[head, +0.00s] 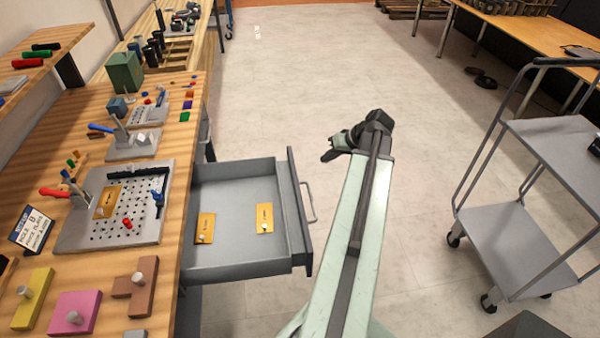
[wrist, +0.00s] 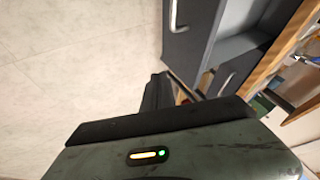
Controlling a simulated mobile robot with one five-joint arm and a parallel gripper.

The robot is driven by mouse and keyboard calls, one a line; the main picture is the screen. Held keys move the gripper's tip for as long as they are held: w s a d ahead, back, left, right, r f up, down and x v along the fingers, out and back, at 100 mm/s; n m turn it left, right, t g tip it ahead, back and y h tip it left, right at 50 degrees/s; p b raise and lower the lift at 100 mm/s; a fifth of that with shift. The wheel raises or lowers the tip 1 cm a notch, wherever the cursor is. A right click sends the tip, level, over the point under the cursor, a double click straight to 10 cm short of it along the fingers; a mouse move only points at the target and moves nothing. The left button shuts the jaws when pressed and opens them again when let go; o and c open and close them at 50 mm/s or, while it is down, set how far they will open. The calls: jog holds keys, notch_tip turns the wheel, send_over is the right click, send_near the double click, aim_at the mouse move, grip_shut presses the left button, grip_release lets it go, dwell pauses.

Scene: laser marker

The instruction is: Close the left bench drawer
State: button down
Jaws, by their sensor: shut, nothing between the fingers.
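The grey bench drawer (head: 235,262) stands pulled out from the wooden bench on the left, with two brass-coloured plates (head: 205,228) lying inside. Its dark front panel (head: 298,215) carries a bar handle (head: 309,202) facing right. In the wrist view the open drawer's front (wrist: 190,48) and handle (wrist: 173,14) show at the top. My gripper (head: 328,154) is shut and empty, beyond the drawer's far front corner and to its right, apart from the handle. Its dark fingers also show in the wrist view (wrist: 158,88).
The bench top (head: 172,190) holds a perforated fixture plate (head: 125,228), clamps and coloured blocks. A grey cart (head: 520,245) stands at the right. The pale floor (head: 290,80) is clear ahead. Another dark front with a handle (wrist: 228,85) shows in the wrist view.

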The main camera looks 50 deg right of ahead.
jog(key=w+a+f+b, duration=0.4)
jog(key=w+f+b, duration=0.3)
jog(key=w+f, duration=0.1)
jog(key=shift+b, duration=0.4)
jog(key=shift+a, duration=0.15)
